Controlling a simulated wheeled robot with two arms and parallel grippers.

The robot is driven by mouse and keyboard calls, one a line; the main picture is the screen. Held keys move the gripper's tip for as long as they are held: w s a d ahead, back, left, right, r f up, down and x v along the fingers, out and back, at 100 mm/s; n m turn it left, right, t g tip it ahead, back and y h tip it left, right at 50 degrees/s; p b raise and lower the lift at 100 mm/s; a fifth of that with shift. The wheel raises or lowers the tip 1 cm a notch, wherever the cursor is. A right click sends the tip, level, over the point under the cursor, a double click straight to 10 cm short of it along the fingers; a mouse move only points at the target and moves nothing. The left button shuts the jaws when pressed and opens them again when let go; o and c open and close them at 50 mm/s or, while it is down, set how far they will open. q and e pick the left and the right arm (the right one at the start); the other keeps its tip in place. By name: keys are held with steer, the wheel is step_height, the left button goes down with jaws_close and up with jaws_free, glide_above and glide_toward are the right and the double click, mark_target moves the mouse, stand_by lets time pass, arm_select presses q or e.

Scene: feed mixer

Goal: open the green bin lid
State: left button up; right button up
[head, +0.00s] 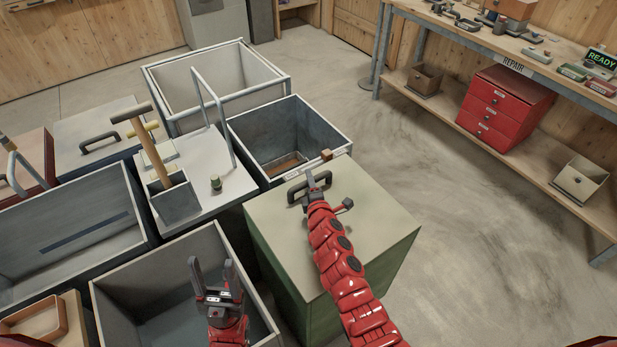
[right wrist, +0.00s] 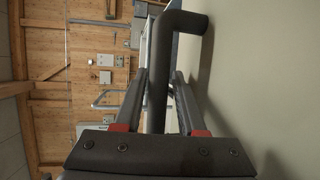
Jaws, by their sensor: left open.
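The green bin (head: 275,262) has a pale closed lid (head: 375,222) with a dark bar handle (head: 294,193) near its far left edge. My right gripper (head: 313,182) is at this handle. In the right wrist view the handle (right wrist: 158,85) passes between its two fingers (right wrist: 158,95), close to both. I cannot tell whether the fingers press on it. The lid lies flat on the bin. My left gripper (head: 215,275) is open and empty, pointing up over an open grey bin (head: 120,312).
Open bins stand behind (head: 235,128) and at the left (head: 60,258). A grey lid (head: 228,180) carries a small box with a wooden-handled tool (head: 155,150). A repair bench (head: 480,42) with a red drawer box (head: 500,108) stands right. The floor between (head: 470,220) is clear.

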steer(key=shift+b+x, duration=0.5)
steer(key=shift+x, duration=0.9)
jaws_close()
stand_by(0.5)
